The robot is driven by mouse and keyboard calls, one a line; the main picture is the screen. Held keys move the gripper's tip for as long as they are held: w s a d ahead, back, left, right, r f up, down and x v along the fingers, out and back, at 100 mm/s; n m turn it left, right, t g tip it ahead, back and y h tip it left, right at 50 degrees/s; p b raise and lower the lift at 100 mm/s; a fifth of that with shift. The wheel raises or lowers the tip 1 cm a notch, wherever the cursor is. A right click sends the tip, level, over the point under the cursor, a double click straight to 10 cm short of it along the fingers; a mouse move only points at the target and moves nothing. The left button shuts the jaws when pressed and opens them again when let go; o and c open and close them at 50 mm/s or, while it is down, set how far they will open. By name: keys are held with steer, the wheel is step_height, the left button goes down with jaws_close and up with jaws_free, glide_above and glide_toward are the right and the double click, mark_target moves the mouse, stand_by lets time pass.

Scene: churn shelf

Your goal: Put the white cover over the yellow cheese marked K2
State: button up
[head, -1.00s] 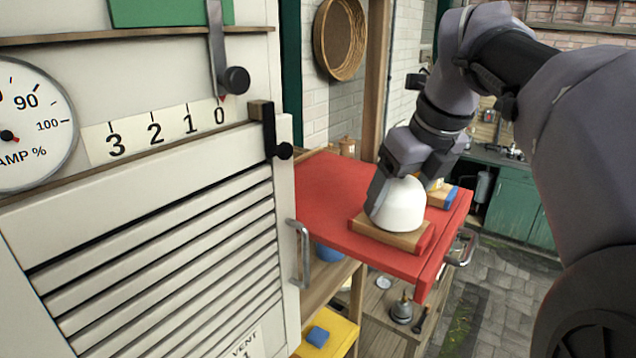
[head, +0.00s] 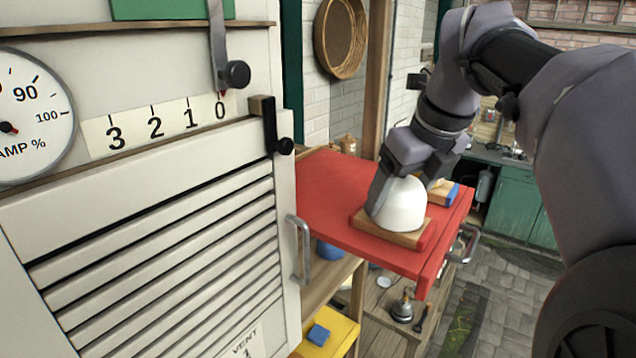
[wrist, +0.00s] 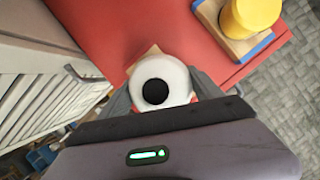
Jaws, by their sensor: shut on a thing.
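The white cover (head: 402,207) is a rounded dome with a dark knob (wrist: 155,91) on top, seen from above in the wrist view. It sits on a wooden board with a red edge (head: 391,236), on the red shelf top. My gripper (head: 381,196) is shut on the cover, its fingers on both sides of the dome. A yellow cheese (wrist: 247,15) stands on a wooden board with a blue edge (wrist: 232,41), right of the cover in the wrist view. In the head view this blue-edged board (head: 445,194) is behind the cover and partly hidden. No K2 mark is readable.
The red top (head: 330,199) has clear room left of the boards. A white louvred door (head: 160,260) with a handle (head: 299,250) stands close at the left. Below are a yellow tray (head: 340,328) and a small burner (head: 402,308). A grey handle (head: 468,243) sticks out at the right.

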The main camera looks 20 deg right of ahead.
steer(key=shift+f, duration=0.25)
steer(key=o, duration=1.5)
steer(key=shift+c, duration=0.2)
